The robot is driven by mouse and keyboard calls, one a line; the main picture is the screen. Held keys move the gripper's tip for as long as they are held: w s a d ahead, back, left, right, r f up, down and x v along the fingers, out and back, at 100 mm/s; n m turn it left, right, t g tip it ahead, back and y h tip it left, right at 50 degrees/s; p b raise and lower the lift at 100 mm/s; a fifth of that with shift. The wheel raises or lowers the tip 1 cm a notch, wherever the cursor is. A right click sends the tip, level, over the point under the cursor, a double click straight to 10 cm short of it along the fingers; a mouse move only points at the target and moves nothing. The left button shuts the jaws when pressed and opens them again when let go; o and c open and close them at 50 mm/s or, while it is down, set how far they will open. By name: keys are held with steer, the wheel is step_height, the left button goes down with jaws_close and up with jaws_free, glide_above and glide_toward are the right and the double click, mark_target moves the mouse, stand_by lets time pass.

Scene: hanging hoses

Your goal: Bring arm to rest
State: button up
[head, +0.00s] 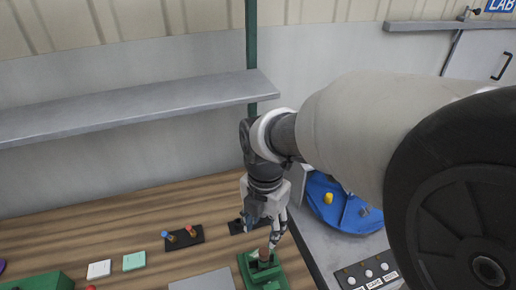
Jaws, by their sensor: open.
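My arm reaches in from the right side of the head view and bends down over the wooden table (105,225). My gripper (264,228) points downward at the arm's end. It is open, and I see nothing held in it. Its fingertips are just above and behind a green fixture (272,279) with a reddish-brown piece (264,254) in its top. Whether a finger touches that piece I cannot tell.
A grey shelf (130,108) juts from the wall above the table. A black plate (184,238) with coloured knobs, a white block (99,269) and a mint block (134,261) lie left. A blue round device (335,212) stands right, beyond a button panel (368,273).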

steer(key=s+d+r+m+t, duration=0.2)
steer(key=s+d+r+m, duration=0.2)
steer(key=m, duration=1)
steer(key=s+d+r+m+t, duration=0.2)
steer(key=s+d+r+m, duration=0.2)
steer(key=m, duration=1)
steer(key=shift+s+d+r+t, duration=0.35)
steer(key=shift+s+d, duration=1.2)
steer(key=shift+s, duration=1)
